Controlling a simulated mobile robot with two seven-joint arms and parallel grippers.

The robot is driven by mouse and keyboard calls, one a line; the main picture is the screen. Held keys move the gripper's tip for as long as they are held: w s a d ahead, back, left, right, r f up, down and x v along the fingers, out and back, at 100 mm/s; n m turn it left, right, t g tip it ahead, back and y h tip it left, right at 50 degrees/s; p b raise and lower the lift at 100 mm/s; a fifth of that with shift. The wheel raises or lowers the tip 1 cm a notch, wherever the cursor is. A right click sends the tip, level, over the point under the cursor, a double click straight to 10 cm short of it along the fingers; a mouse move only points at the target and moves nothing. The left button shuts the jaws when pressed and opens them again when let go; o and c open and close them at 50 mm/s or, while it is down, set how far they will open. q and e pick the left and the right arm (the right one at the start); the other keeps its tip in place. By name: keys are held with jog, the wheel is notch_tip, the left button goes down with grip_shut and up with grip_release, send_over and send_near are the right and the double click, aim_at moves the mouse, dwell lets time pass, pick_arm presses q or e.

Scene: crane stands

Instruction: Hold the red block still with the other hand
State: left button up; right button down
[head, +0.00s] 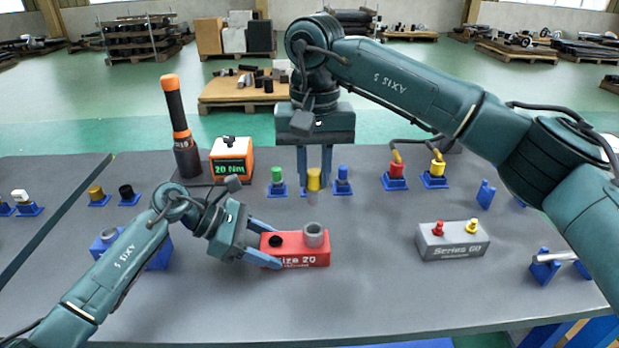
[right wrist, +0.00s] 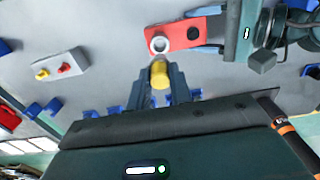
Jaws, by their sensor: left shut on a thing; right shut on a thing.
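The red block (head: 295,258), marked "Size 20", lies on the table. It has a dark hole at left and a raised grey ring (head: 314,236) at right. My left gripper (head: 272,246) is shut on its left end, one finger behind and one in front. My right gripper (head: 314,183) is shut on a yellow-topped piece (head: 313,179) with a grey lower end, held upright above the table. A gap shows between that end and the ring. In the right wrist view the yellow top (right wrist: 159,75) is between the fingers, near the red block (right wrist: 200,31).
A grey block (head: 453,242) with red and yellow plugs stands at right. Small blue stands with coloured pieces, an orange "20 Nm" box (head: 232,160) and an orange-black tool (head: 179,130) line the back. The table's front middle is clear.

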aim_at(314, 187)
jog(key=shift+f, duration=0.1)
jog(key=shift+f, duration=2.3)
jog(key=shift+f, duration=2.1)
jog(key=c, duration=1.2)
grip_release()
jog(key=shift+r, duration=0.1)
jog(key=shift+r, duration=2.45)
notch_tip(314, 187, up, 12)
jog(key=shift+r, duration=0.1)
